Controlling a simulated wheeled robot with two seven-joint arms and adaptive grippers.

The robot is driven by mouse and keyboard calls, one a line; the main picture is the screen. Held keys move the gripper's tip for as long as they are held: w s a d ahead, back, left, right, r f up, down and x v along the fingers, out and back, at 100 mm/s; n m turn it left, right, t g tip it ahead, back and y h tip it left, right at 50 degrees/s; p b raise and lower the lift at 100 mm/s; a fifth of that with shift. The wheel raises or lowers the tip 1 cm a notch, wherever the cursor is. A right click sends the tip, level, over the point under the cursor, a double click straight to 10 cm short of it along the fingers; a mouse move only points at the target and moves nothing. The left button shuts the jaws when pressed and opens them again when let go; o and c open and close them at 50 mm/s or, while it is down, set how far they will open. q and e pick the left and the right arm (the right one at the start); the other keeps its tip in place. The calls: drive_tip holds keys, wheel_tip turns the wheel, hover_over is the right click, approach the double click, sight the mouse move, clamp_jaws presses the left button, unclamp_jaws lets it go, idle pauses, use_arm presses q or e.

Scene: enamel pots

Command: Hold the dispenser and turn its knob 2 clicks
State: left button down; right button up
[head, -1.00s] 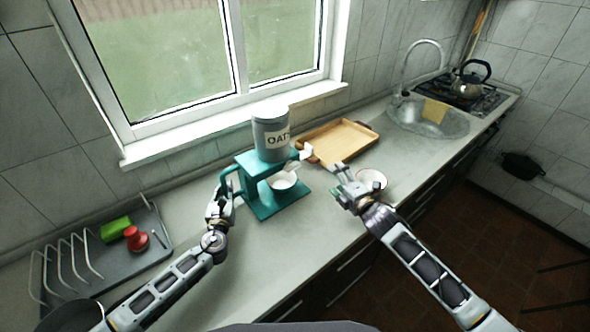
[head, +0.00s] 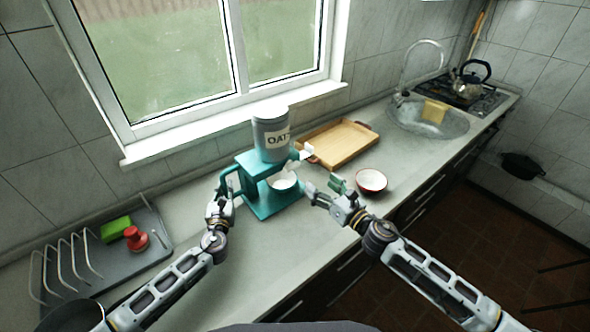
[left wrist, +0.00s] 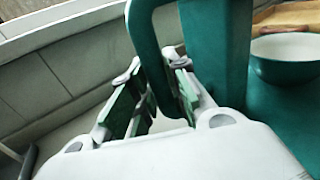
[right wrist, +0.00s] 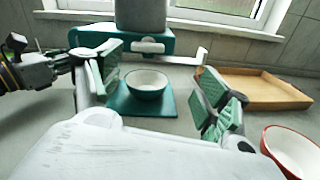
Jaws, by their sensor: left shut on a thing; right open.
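The teal dispenser (head: 243,187) stands upright on the counter with a grey OATS canister (head: 270,140) on top. Its pale knob (head: 305,151) sticks out on the right side and also shows in the right wrist view (right wrist: 201,56). A white-lined bowl (right wrist: 146,84) stands on the dispenser's base under the spout. My left gripper (head: 227,192) is shut on the dispenser's side handle (left wrist: 143,45). My right gripper (head: 322,188) is open and empty, in front of the dispenser and right of its base, apart from the knob.
A red-rimmed bowl (head: 371,181) sits right of my right gripper. A wooden tray (head: 338,143) lies behind it. A dish rack (head: 75,258) with a green sponge (head: 115,228) is at the left. The sink (head: 428,122) is farther right. The counter's front is clear.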

sight(294, 168)
drive_tip(key=shift+s+a+f+n+g+y, duration=0.1)
drive_tip(key=shift+s+a+n+g+y, duration=0.15)
drive_tip(key=shift+n, duration=0.45)
drive_tip(key=shift+s+a+n+g+y, duration=0.15)
drive_tip(key=shift+s+a+n, duration=0.15)
drive_tip(key=shift+n, duration=0.4)
drive_tip(key=shift+w+a, duration=0.1)
drive_tip(key=shift+w, duration=0.05)
drive_tip(key=shift+x, duration=5.8)
drive_tip(key=c, duration=1)
drive_tip(key=shift+m, duration=0.5)
